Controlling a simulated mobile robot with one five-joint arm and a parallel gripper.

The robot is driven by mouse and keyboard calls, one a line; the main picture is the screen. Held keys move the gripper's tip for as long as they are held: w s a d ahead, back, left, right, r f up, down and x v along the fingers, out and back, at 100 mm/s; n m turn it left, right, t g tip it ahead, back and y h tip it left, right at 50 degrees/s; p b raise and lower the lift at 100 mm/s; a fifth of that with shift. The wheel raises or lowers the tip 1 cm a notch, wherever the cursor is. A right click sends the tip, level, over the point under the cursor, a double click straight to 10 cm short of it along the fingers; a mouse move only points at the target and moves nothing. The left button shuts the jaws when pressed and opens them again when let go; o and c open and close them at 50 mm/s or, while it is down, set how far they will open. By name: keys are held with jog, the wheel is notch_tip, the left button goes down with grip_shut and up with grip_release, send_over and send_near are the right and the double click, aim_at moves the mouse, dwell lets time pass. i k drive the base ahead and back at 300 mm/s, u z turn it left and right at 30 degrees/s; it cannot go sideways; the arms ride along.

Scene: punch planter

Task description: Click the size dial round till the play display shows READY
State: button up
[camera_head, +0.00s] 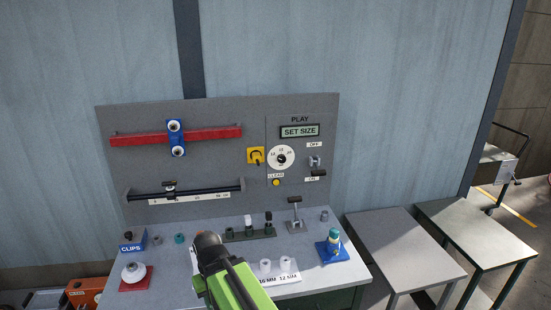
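The size dial (281,158) is a white round dial with small numbers and a dark centre knob, on the right part of the grey upright panel. The play display (299,131) above it reads SET SIZE. My green arm rises from the bottom edge, and my gripper (208,241) is at its dark far end, over the bench top, below and left of the dial and apart from it. The fingers are too small and foreshortened to show whether they are open or shut.
A yellow plate with a black hook (256,155) is left of the dial. A yellow CLEAR button (276,182) and an OFF/ON lever (314,161) are close by. On the bench (190,263) stand a lever (295,213), a blue-based bottle (333,245) and several small parts.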

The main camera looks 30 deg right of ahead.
aim_at(281, 158)
jog(key=u, duration=0.4)
jog(key=i, duration=0.7)
jog(key=u, duration=0.45)
